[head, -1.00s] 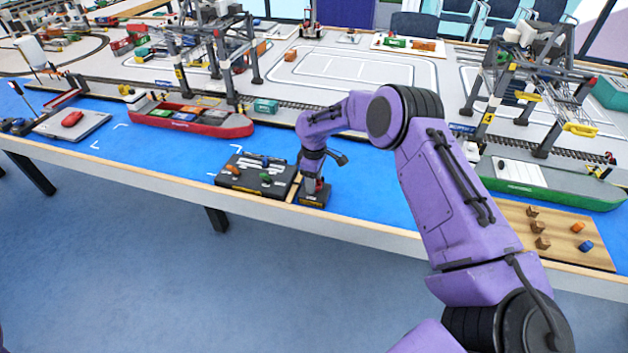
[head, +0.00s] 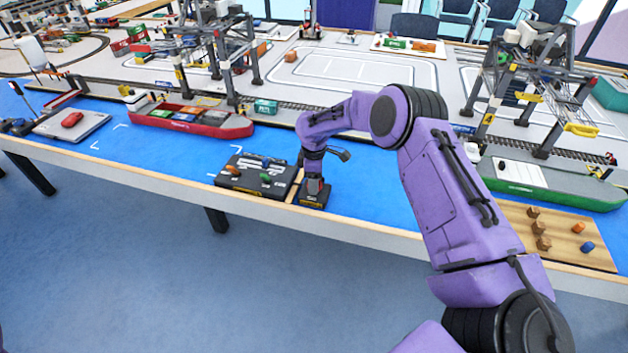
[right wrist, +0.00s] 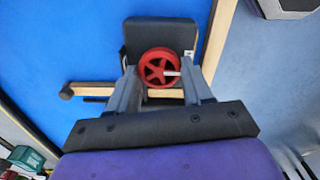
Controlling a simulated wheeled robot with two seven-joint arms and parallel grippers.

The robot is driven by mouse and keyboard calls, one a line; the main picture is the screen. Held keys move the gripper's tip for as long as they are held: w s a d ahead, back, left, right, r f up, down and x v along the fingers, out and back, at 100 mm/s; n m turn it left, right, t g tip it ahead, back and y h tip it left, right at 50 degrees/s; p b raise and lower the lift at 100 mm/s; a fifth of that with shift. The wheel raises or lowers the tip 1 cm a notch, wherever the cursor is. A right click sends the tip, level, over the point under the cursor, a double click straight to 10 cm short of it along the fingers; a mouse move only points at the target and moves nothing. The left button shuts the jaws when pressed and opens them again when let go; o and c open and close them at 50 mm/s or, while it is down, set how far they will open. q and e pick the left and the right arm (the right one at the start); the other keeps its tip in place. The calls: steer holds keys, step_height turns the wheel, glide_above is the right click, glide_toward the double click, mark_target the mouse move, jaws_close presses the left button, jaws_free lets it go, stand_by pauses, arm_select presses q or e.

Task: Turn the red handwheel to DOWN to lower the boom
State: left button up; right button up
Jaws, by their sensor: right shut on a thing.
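The red handwheel (right wrist: 160,65) is a spoked wheel on a dark box; in the right wrist view it lies between the two grey fingers of my right gripper (right wrist: 160,78). A white pointer on the wheel points to the right in that view. In the head view my right gripper (head: 315,186) points down over the dark box (head: 314,200) at the table's front edge and hides most of the wheel. My right gripper is shut on the handwheel. No DOWN label can be read. The boom cannot be told apart clearly. My left gripper is out of view.
A dark control panel (head: 255,176) with coloured levers sits just left of the box. A red ship (head: 190,119), a green ship (head: 548,184), gantry cranes (head: 560,90) and a wooden board (head: 555,232) with blocks stand around. Blue table surface is clear left of the panel.

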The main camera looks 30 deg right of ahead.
steer(key=o, duration=1)
steer(key=shift+s+f, duration=0.1)
steer(key=shift+f, duration=0.05)
steer(key=shift+o, duration=0.2)
step_height(320, 180, up, 11)
steer(key=b, duration=0.1)
steer(key=shift+f+b, duration=0.2)
steer(key=shift+b, duration=0.15)
